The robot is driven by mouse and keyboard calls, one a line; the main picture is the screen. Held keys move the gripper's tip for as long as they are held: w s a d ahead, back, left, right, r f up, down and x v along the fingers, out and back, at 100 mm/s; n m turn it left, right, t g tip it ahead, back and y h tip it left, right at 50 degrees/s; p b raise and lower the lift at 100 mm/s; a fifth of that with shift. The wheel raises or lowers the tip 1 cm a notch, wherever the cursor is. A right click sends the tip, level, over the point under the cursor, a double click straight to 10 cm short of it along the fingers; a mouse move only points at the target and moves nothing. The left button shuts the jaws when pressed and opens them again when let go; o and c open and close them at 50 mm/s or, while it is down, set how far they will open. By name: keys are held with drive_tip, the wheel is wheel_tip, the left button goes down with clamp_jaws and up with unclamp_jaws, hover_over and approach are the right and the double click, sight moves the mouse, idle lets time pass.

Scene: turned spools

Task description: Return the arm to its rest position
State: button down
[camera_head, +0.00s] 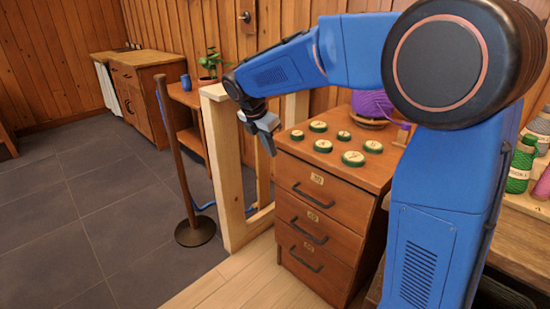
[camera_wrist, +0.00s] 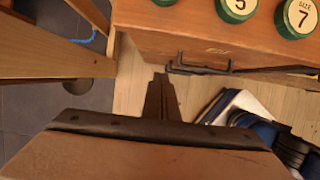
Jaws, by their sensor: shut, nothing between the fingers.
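My blue arm (camera_head: 345,50) reaches out to the left from the right side of the head view, bent at the elbow. My gripper (camera_head: 269,144) hangs at its end, pointing down, just left of the drawer cabinet's top edge and beside a pale wooden frame. The gripper is shut and empty. In the wrist view its dark fingers (camera_wrist: 161,100) are together above the light wooden floor, close to the cabinet front.
The drawer cabinet (camera_head: 308,236) carries several green-rimmed discs and a purple spool (camera_head: 372,104). The pale wooden frame (camera_head: 232,172) stands close left of my gripper. A dark post (camera_head: 179,160) stands farther left. Open grey tiled floor (camera_head: 90,220) lies beyond.

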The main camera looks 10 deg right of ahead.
drive_tip(key=s+d+r+m+y, duration=0.1)
drive_tip(key=s+d+r+m, duration=0.1)
drive_tip(key=s+d+m, duration=0.6)
drive_tip(key=s+d+r+m+y, duration=0.1)
drive_tip(key=s+d+m, duration=0.25)
drive_tip(key=s, duration=0.85)
drive_tip(key=s+d+f+m+t, duration=0.1)
drive_tip(key=s+f+m, duration=0.2)
drive_tip(key=s+m, duration=0.3)
drive_tip(key=s+d+f+m+t+y, duration=0.1)
drive_tip(key=s+f+m, duration=0.3)
drive_tip(key=s+m, duration=0.3)
drive_tip(key=s, duration=0.4)
drive_tip(key=shift+y, duration=0.3)
